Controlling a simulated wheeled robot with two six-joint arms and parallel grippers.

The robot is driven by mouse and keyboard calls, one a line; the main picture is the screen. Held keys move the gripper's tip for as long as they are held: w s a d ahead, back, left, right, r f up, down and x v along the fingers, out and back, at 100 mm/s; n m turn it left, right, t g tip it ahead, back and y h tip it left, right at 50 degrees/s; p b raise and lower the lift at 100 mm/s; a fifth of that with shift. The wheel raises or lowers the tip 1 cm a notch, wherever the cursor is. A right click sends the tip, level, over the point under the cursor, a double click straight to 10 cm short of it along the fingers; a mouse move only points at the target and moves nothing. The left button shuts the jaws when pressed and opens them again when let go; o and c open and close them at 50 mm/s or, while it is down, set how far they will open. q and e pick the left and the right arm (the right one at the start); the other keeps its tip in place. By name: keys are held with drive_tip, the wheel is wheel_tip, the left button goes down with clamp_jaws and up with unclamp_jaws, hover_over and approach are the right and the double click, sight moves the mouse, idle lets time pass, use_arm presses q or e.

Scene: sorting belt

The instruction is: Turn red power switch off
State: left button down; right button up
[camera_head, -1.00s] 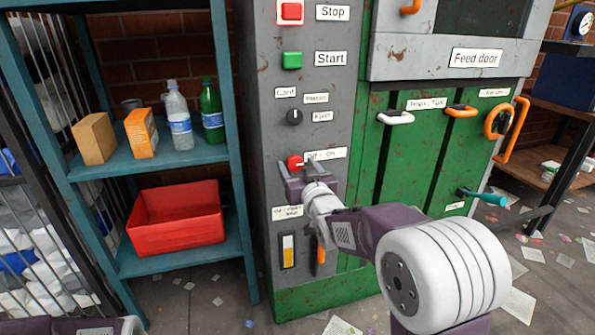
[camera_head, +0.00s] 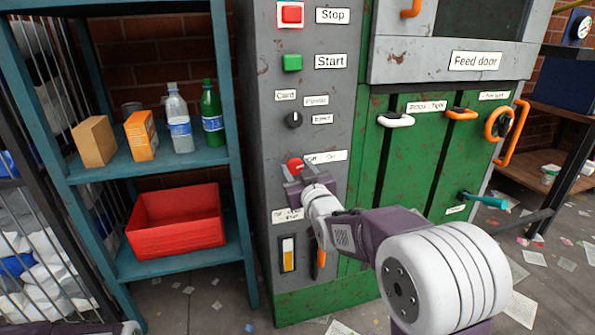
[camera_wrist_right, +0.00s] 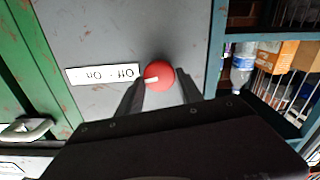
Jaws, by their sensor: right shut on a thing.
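The red power switch (camera_head: 295,164) is a round red knob on the grey panel of the machine. In the right wrist view the knob (camera_wrist_right: 158,76) carries a pale mark on its left side, toward the "Off - On" label (camera_wrist_right: 103,74). My right gripper (camera_head: 297,180) is at the switch, with one finger on each side of the knob. In the right wrist view the right gripper (camera_wrist_right: 160,90) is shut on the knob. A small part of my left arm shows at the bottom left of the head view; its gripper is out of view.
The red stop button (camera_head: 291,14), green start button (camera_head: 291,62) and a black selector knob (camera_head: 294,120) are above the switch. A yellow-white rocker (camera_head: 287,254) is below. A teal shelf (camera_head: 180,162) with bottles, boxes and a red bin (camera_head: 177,222) stands left.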

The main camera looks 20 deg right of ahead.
drive_tip(key=n, duration=0.2)
drive_tip(key=n+b, duration=0.1)
drive_tip(key=n, duration=0.1)
drive_tip(key=shift+a+f+n, duration=0.15)
drive_tip(key=shift+n, duration=0.15)
drive_tip(key=n+b, duration=0.1)
drive_tip(key=n, duration=0.2)
drive_tip(key=shift+n, duration=0.3)
drive_tip(key=n+b, duration=0.1)
drive_tip(key=n, duration=0.3)
drive_tip(key=shift+f, duration=0.15)
drive_tip(key=shift+a+n+b, duration=0.1)
drive_tip(key=shift+n+b, duration=0.25)
drive_tip(key=shift+n, duration=1.75)
drive_tip(key=o, duration=1.3)
drive_tip(key=shift+o, duration=0.2)
drive_tip(key=shift+s, duration=0.15)
